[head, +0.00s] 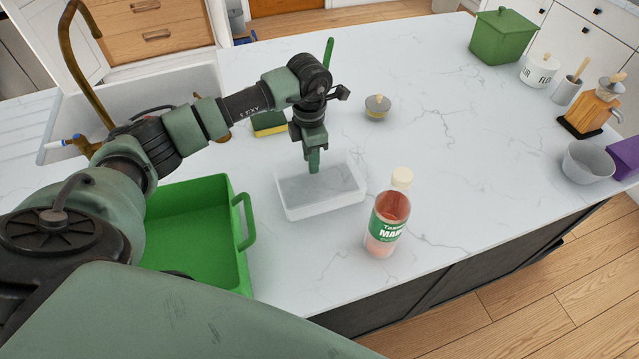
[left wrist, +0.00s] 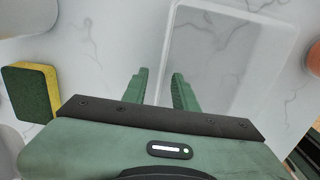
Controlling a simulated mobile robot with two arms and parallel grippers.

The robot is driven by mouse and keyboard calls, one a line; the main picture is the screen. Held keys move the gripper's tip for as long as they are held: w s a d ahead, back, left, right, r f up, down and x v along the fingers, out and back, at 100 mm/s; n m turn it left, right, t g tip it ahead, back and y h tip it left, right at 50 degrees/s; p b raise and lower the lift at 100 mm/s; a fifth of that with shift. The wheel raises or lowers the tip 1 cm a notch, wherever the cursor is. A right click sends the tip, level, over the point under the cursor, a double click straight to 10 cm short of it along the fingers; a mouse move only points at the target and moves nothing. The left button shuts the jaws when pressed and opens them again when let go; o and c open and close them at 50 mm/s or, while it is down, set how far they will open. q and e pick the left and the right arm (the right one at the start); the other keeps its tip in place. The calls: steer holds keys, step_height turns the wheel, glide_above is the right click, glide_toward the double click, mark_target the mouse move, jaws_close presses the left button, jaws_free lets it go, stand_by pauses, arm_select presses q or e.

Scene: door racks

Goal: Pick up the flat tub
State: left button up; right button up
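The flat tub (head: 325,211) is a shallow, clear whitish rectangular container on the white marble counter, near the middle of the head view. It also shows in the left wrist view (left wrist: 222,60), right of centre. My left gripper (head: 313,168) points down over the tub's far side in the head view. In the left wrist view its two fingers (left wrist: 160,78) are apart, with the tub's edge running close to or between them. I cannot tell whether they touch the tub. Nothing is held. My right gripper is not in view.
A bottle with a green label (head: 386,224) stands close right of the tub. A green bin (head: 243,218) with a handle stands left. A sponge (head: 268,124) and a small lidded pot (head: 377,107) lie behind. The counter's middle right is clear.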

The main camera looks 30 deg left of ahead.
arm_select(q)
jaws_close()
stand_by(1.3)
